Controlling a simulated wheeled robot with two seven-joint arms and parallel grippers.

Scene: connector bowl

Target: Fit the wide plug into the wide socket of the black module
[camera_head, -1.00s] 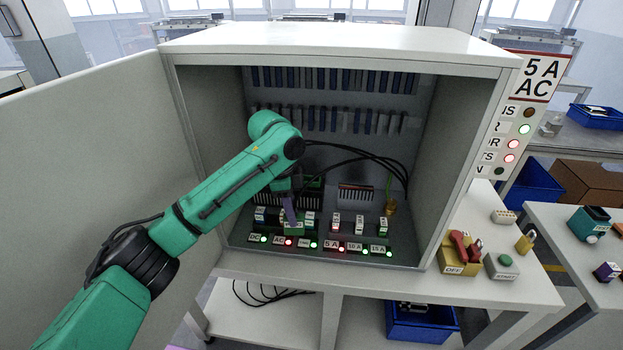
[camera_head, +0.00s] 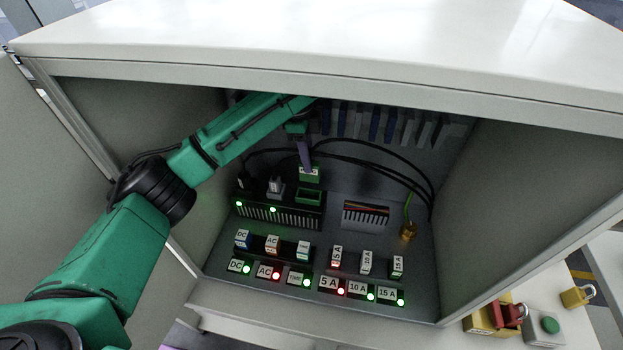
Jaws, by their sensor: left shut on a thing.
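The wide plug (camera_head: 309,175), green with a pale label, is held inside the cabinet. My left gripper (camera_head: 305,163), with purple fingers, is shut on it from above. The black module (camera_head: 272,218) stands below on the cabinet floor. Its wide socket (camera_head: 308,196), a green-rimmed opening at the module's right end, looks empty. In the picture the plug is just above the socket, with a gap between them. The exact depth between them is hard to tell. My right gripper is not in view.
A grey plug (camera_head: 275,187) and a black cable plug (camera_head: 243,184) stand at the module's left part. Black cables (camera_head: 375,158) arch behind the gripper. Labelled blocks (camera_head: 337,256) stand in front.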

